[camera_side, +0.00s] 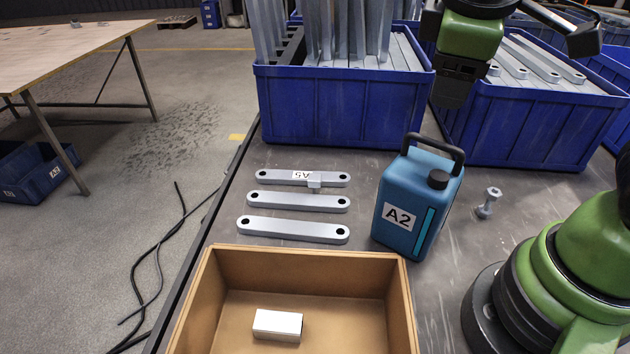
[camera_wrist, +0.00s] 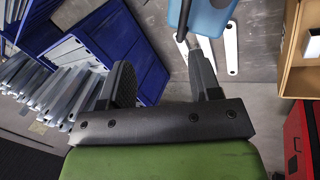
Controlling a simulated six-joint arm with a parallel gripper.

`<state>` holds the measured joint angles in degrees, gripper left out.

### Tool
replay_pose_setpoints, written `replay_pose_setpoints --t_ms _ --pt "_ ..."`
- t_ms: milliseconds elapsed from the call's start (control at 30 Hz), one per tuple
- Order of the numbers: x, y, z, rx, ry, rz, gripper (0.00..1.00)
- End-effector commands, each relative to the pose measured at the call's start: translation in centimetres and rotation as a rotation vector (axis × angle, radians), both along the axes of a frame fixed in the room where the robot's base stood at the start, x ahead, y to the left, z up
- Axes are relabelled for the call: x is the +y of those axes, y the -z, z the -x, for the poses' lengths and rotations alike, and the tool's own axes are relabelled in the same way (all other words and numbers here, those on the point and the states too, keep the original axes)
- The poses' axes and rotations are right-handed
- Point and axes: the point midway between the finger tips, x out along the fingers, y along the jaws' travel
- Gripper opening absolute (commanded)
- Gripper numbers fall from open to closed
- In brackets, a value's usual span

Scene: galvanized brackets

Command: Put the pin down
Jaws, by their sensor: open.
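The pin (camera_side: 488,204) is a small grey metal piece with a wider head and foot. It stands on the dark table to the right of the blue canister marked A2 (camera_side: 391,235), apart from it, and looks slightly tilted in the side view. My gripper (camera_side: 452,98) is up at the back, in front of the blue crates and well clear of the pin. In the wrist view my gripper (camera_wrist: 160,78) has its two dark fingers spread with nothing held between them. I cannot make out the pin in the wrist view.
Three flat bars (camera_side: 293,229) lie left of the canister, the far one with an A5 label and a small block. A wooden box (camera_side: 310,264) holding a white block (camera_side: 278,325) is in front. Blue crates of metal parts (camera_side: 345,110) line the back.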

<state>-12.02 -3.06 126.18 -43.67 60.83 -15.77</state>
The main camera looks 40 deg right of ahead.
Motion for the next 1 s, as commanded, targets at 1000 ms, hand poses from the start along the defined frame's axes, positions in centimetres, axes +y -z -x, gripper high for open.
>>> replay_pose_setpoints --t_ms 1000 --pt "7.8 19.7 -16.5 0.581 -1.383 1.242 0.57"
